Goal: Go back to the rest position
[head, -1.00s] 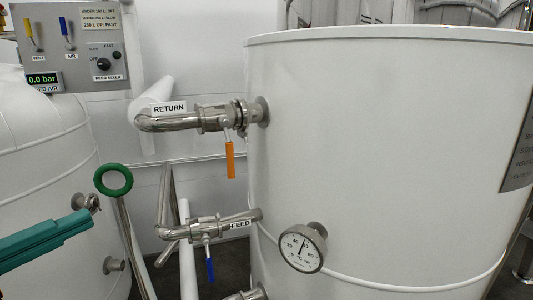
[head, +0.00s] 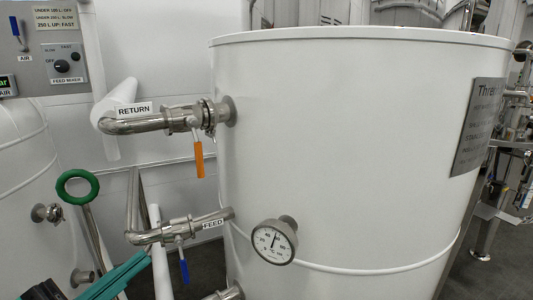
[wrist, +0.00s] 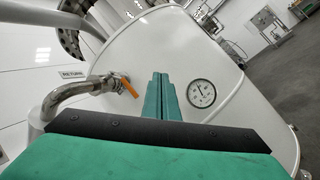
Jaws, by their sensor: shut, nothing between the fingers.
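My gripper (head: 144,258) shows at the lower left of the head view, its green fingers pointing up and to the right. In the wrist view my gripper (wrist: 160,80) has its two green fingers side by side, shut with nothing between them. The fingers point toward the large white tank (head: 340,150), which also fills the middle of the wrist view (wrist: 180,55). In the head view the fingertips appear just left of the blue valve handle (head: 184,271) under the FEED pipe (head: 165,233); I cannot tell the gap in depth.
The RETURN pipe (head: 140,124) has an orange handle (head: 198,160) hanging down. A dial gauge (head: 273,242) sticks out of the tank. A green ring (head: 77,187) on a rod stands at left. A control panel (head: 55,45) is at upper left. Open floor shows at right in the wrist view.

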